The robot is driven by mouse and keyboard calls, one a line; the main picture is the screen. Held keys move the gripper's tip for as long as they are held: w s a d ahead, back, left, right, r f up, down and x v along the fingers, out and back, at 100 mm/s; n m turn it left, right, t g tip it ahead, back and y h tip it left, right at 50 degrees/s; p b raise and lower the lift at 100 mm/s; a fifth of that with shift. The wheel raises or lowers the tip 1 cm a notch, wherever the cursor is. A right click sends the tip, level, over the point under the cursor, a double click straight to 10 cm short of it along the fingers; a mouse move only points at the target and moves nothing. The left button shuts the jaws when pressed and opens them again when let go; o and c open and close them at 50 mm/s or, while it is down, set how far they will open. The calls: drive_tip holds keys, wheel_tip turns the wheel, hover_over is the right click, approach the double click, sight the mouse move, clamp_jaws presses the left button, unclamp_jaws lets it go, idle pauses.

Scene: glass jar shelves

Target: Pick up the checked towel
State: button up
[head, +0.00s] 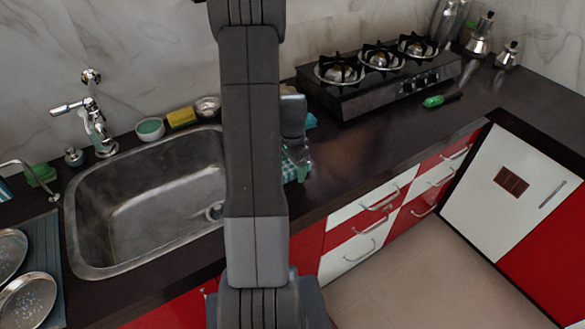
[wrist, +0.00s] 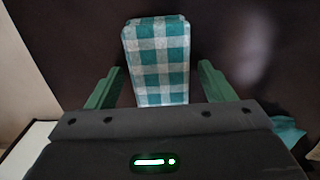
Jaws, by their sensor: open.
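The checked towel, teal and white, lies folded on the dark countertop. In the wrist view the towel (wrist: 157,60) is upright in the picture, between the two green fingers of my gripper (wrist: 157,88). The fingers are open, with a gap on each side of the towel. In the head view only part of the towel (head: 290,170) shows beside my arm, which hides the rest. My gripper (head: 303,170) is there at the counter's front part, right of the sink.
A metal sink (head: 150,200) is to the left. A black gas stove (head: 380,75) stands at the back right. A teal cloth (wrist: 287,130) lies right of my gripper in the wrist view. A green-handled item (head: 434,101) lies near the stove. The counter right of my gripper is clear.

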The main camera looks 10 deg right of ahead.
sight(292, 164)
drive_tip(key=c, duration=1)
drive_tip(key=shift+c, duration=0.2)
wheel_tip(292, 164, up, 10)
drive_tip(key=shift+r+b, duration=0.1)
drive_tip(key=shift+b, duration=0.5)
drive_tip(key=o, duration=0.3)
drive_tip(key=shift+c, duration=1.1)
